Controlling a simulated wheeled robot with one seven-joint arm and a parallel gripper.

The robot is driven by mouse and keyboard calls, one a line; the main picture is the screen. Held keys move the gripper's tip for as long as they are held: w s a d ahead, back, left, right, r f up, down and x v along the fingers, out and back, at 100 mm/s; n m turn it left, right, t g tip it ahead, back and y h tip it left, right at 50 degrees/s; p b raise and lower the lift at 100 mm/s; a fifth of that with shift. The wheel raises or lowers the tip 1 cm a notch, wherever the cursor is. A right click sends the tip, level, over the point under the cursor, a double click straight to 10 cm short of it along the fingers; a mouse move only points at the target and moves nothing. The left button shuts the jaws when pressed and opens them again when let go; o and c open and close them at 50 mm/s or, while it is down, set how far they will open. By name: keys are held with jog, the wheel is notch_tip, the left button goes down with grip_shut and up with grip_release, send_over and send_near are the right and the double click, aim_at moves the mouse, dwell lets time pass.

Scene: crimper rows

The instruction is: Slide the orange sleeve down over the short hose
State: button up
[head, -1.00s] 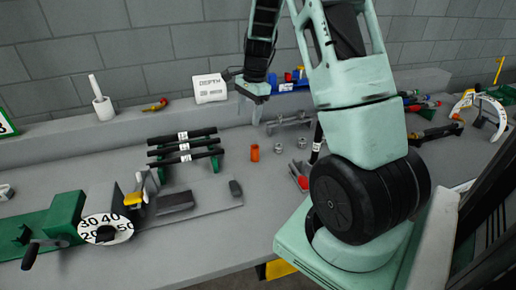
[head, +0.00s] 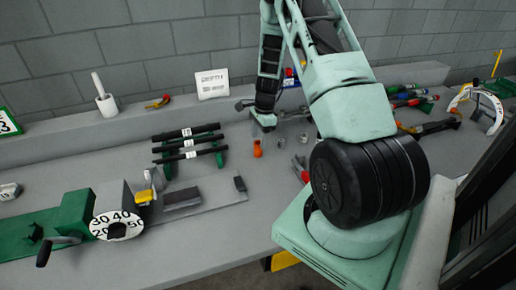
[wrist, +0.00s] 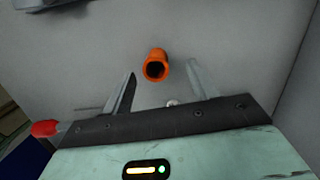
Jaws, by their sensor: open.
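The orange sleeve (head: 257,149) stands upright on the bench. In the wrist view the sleeve (wrist: 156,66) shows its open, dark bore, between and just beyond my fingertips. My gripper (head: 265,124) is above the sleeve, open and empty; in the wrist view its two fingers (wrist: 161,70) are spread apart, not visibly touching the sleeve. Several black hoses with white labels (head: 188,143) lie across a green rack (head: 220,157) to the left. I cannot tell which hose is the short one.
Small metal fittings (head: 281,142) stand right of the sleeve. A crimper with a numbered dial (head: 117,225) is at the front left. A white sign (head: 212,84) stands on the back ledge. Coloured-handled tools (head: 408,95) lie at the right.

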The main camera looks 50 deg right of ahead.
aim_at(257, 148)
jog(key=shift+a+f+p, duration=0.2)
jog(key=shift+f+p, duration=0.05)
jog(key=shift+f, duration=0.55)
jog(key=shift+a+f+p, duration=0.15)
jog(key=shift+f+p, duration=0.15)
jog(key=shift+f, duration=0.55)
jog(key=shift+a+f+p, duration=0.2)
jog(key=shift+f+p, duration=0.05)
jog(key=shift+f, duration=0.55)
jog(key=c, duration=1.1)
